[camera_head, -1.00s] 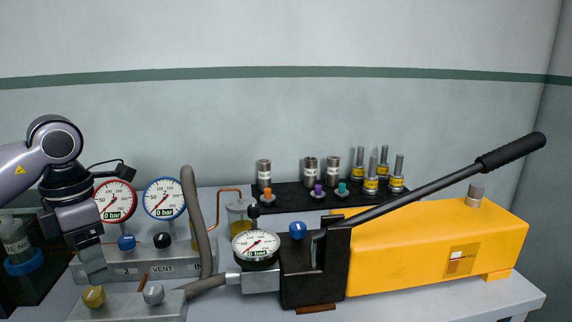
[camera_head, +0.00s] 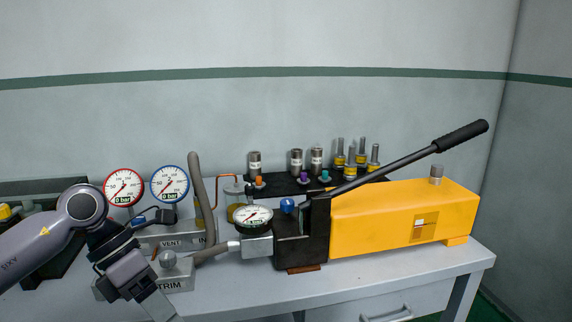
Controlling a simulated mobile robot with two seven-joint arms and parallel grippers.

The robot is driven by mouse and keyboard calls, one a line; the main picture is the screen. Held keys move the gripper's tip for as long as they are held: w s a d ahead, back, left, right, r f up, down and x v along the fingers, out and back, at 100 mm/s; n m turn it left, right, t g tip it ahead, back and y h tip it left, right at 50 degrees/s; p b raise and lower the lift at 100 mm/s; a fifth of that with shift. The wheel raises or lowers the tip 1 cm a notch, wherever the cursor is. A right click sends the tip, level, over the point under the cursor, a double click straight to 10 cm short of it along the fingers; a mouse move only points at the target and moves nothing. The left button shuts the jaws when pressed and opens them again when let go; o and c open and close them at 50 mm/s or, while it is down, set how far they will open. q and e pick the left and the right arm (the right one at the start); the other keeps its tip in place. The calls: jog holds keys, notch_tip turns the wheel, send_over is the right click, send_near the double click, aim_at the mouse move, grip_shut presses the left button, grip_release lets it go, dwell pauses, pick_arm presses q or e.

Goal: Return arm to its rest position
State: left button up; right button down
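My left arm comes in from the left edge and covers part of the bench there. My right gripper is not in view.
A yellow hand pump (camera_head: 385,222) with a long black lever (camera_head: 415,155) stands on the bench (camera_head: 350,275). A red-rimmed gauge (camera_head: 124,187), a blue-rimmed gauge (camera_head: 170,184) and a grey hose (camera_head: 202,200) stand near my arm. Small cylinders sit on a black rack (camera_head: 280,188).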

pick_arm(q)
jog(key=s+d+r+n+t+h+p, duration=0.25)
jog(key=d+n+t+h, duration=0.35)
jog(key=d+n+h, duration=0.75)
jog(key=w+a+f+n+t+y, duration=0.1)
jog(key=a+f+n+t+y, duration=0.2)
jog(key=f+n+t+y, duration=0.5)
jog(key=w+a+f+n+t+y, duration=0.2)
jog(key=a+f+n+t+y, duration=0.2)
jog(key=n, duration=0.8)
jog(key=s+a+f+n+g+y, duration=0.2)
jog(key=s+f+n+g, duration=0.1)
jog(key=s+f, duration=0.3)
jog(key=s+a+f+n+g+y+p, duration=0.1)
jog(key=s+a+f+n+g+y, duration=0.1)
jog(key=s+f+n, duration=0.4)
notch_tip(320, 180, down, 4)
jog(key=shift+s+a+f+g+y, duration=0.2)
jog(key=shift+s+a+g+y, duration=0.2)
jog(key=shift+s+g+y, duration=0.4)
